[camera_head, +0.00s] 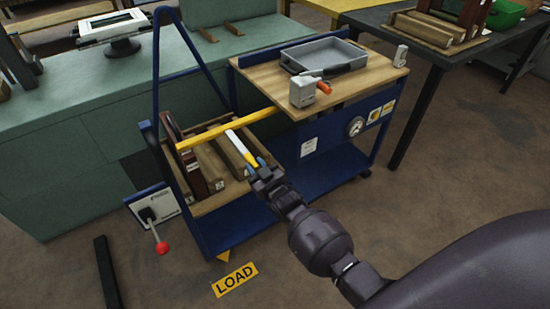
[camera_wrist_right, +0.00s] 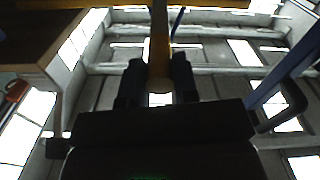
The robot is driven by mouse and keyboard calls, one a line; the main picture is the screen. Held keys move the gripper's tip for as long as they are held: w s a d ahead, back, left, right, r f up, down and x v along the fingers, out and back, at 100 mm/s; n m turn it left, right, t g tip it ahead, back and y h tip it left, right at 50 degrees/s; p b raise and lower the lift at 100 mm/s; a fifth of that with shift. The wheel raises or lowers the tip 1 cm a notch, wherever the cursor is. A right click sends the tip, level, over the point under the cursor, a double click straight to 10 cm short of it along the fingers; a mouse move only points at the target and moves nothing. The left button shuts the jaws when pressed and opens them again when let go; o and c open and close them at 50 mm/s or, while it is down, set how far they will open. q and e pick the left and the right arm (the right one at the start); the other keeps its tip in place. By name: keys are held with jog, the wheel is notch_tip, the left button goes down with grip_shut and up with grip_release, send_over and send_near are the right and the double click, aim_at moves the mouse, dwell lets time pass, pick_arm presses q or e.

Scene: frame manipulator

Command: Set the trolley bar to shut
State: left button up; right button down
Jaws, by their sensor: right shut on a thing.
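The blue trolley (camera_head: 225,230) stands in the middle of the head view, with a triangular frame at its left end. A yellow bar (camera_head: 215,134) runs across its open bay, from the left frame to the wooden top. A yellow and white handle (camera_head: 240,147) slants from near the bar toward me. My right gripper (camera_head: 262,176) is shut on the lower end of this handle. In the right wrist view a yellow handle (camera_wrist_right: 159,45) runs between the dark fingers (camera_wrist_right: 158,88), with a yellow bar crossing above. Whether handle and bar join is unclear. My left gripper is out of view.
Wooden blocks and dark frames (camera_head: 190,165) stand in the trolley bay. A grey tray (camera_head: 323,55) and a small box with an orange lever (camera_head: 303,92) sit on top. A red-knobbed lever (camera_head: 162,247) is at lower left. Free floor surrounds the LOAD sign (camera_head: 234,280).

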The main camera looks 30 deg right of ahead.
jog(key=shift+s+a+f, duration=0.1)
jog(key=shift+s+a, duration=0.1)
jog(key=shift+a, duration=1.8)
jog(key=c, duration=0.9)
grip_release()
jog(key=shift+a, duration=0.2)
jog(key=shift+d, duration=0.1)
jog(key=shift+s, duration=0.1)
jog(key=s, duration=0.3)
jog(key=s+p, duration=0.1)
jog(key=s, duration=0.3)
jog(key=s+p, duration=0.1)
jog(key=s, duration=0.2)
jog(key=shift+s+d, duration=0.3)
jog(key=shift+d, duration=0.1)
